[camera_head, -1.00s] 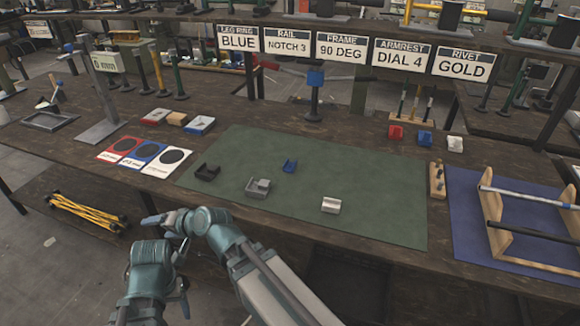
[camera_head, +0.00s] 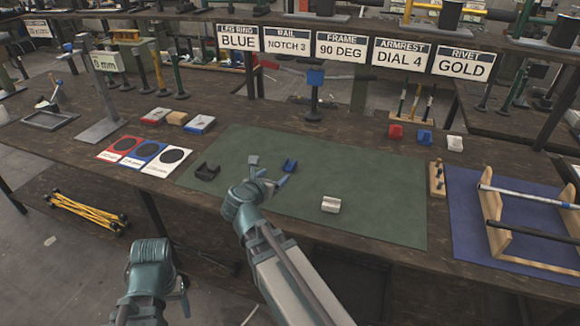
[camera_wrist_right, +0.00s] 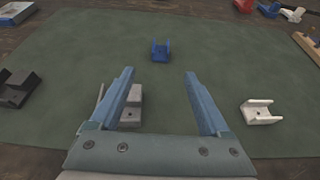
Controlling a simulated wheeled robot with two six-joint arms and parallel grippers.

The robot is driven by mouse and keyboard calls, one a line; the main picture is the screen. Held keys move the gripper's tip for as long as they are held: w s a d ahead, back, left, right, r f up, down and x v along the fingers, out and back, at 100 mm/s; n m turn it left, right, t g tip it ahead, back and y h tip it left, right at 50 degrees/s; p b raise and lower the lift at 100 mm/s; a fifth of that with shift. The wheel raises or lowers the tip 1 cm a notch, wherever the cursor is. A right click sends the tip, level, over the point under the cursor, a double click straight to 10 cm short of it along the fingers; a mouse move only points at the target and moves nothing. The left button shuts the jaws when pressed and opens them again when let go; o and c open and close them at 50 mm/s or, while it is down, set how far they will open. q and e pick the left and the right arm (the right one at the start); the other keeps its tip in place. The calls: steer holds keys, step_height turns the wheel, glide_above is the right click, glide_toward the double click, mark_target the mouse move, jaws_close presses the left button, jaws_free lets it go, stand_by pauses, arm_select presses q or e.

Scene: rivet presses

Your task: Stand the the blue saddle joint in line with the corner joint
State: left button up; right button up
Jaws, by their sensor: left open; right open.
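The blue saddle joint (camera_head: 289,165) lies on the green mat; the right wrist view shows it (camera_wrist_right: 160,51) ahead of the fingertips, open side facing away. My right gripper (camera_head: 268,172) is open and empty, above the mat and just left of the blue joint. A grey stepped joint (camera_wrist_right: 133,104) sits beneath its fingers, partly hidden by the left one; the arm hides it in the head view. A black joint (camera_head: 207,171) lies to the left. I cannot tell which of these two is the corner joint. My left gripper (camera_head: 153,310) is open, low at the front left.
A white saddle-shaped joint (camera_head: 331,204) lies on the mat (camera_head: 385,215) to the right. Coloured cards (camera_head: 148,155) lie left of the mat. A wooden frame with rods (camera_head: 500,230) stands on a blue mat at right. The mat's right half is mostly clear.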

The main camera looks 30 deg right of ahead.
steer(key=b, duration=0.3)
glide_toward(292, 162)
steer(key=shift+s+a, duration=0.25)
steer(key=shift+a, duration=0.2)
steer(key=shift+w+d+f, duration=0.1)
steer(key=shift+w+d, duration=0.2)
steer(key=shift+d, duration=0.2)
steer(key=shift+w+f, duration=0.1)
steer(key=b+x, duration=0.2)
steer(key=x, duration=0.2)
steer(key=shift+w+d+f, duration=0.1)
steer(key=shift+d+f, duration=0.05)
steer(key=shift+d, duration=0.05)
steer(key=shift+w+d, duration=0.2)
steer(key=shift+d, duration=0.05)
jaws_close()
